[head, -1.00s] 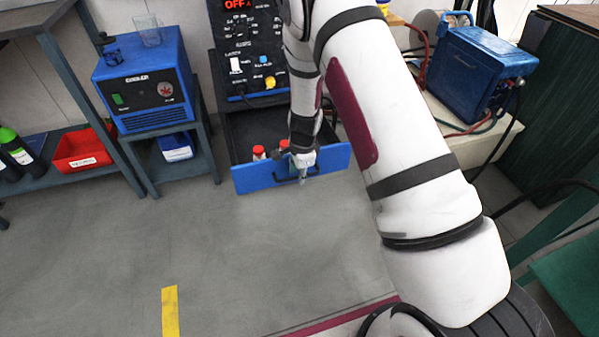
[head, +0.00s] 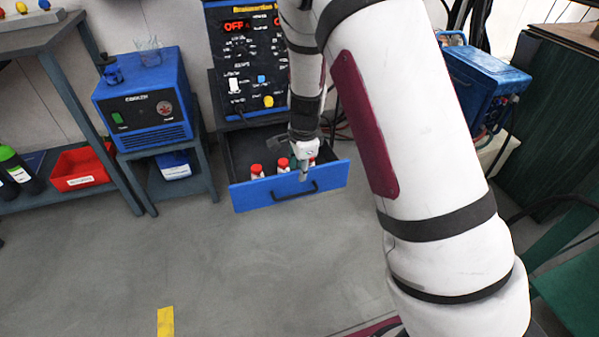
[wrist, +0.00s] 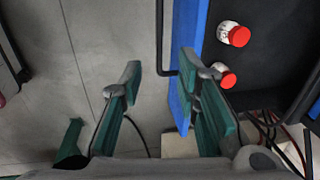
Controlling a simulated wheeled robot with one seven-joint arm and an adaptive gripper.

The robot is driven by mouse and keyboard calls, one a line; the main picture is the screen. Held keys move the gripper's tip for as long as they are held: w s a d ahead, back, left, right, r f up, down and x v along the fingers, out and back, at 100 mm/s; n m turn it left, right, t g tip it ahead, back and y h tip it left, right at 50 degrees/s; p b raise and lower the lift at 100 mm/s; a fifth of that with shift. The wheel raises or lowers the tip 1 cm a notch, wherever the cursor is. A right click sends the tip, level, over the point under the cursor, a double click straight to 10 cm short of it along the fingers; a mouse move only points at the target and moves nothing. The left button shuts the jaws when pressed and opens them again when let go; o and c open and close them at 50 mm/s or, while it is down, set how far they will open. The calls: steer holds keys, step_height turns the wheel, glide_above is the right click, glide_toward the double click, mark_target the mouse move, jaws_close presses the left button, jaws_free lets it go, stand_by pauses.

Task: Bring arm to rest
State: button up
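My gripper (head: 304,174) hangs over the front edge of the open blue drawer (head: 252,195) in the head view, close above its dark handle (head: 290,192). In the wrist view my gripper (wrist: 160,78) is open, with its two green-padded fingers apart and nothing held between them. The handle (wrist: 160,38) and the drawer's blue front (wrist: 187,45) show beyond the fingers, toward the right one. Whether a finger touches the drawer cannot be told. My arm reaches forward and down across the right half of the head view.
White bottles with red caps (head: 256,170) stand in the drawer, under a control panel (head: 245,55). A blue machine (head: 145,108) on a stand and a red bin (head: 80,168) are at left. A blue unit (head: 480,78) is at right. The floor (head: 240,260) in front is clear.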

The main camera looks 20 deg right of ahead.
stand_by(0.4)
steer(key=s+a+r+n+g+y, duration=0.1)
steer(key=s+a+r+n+y, duration=0.25)
steer(key=s+r+n, duration=1.05)
steer(key=s+d+r+n+h, duration=0.1)
steer(key=s+r, duration=0.3)
steer(key=s, duration=0.5)
steer(key=s+d+r+n+g+h, duration=0.1)
steer(key=s+r+n, duration=0.15)
steer(key=s, duration=0.65)
steer(key=s+d+r+h, duration=0.15)
steer(key=s+r, duration=0.25)
steer(key=s, duration=0.6)
step_height(320, 180, up, 32)
steer(key=t+p, duration=0.4)
steer(key=p, duration=2.6)
steer(key=shift+w, duration=0.35)
steer(key=shift+r+n, duration=0.1)
steer(key=shift+n, duration=0.15)
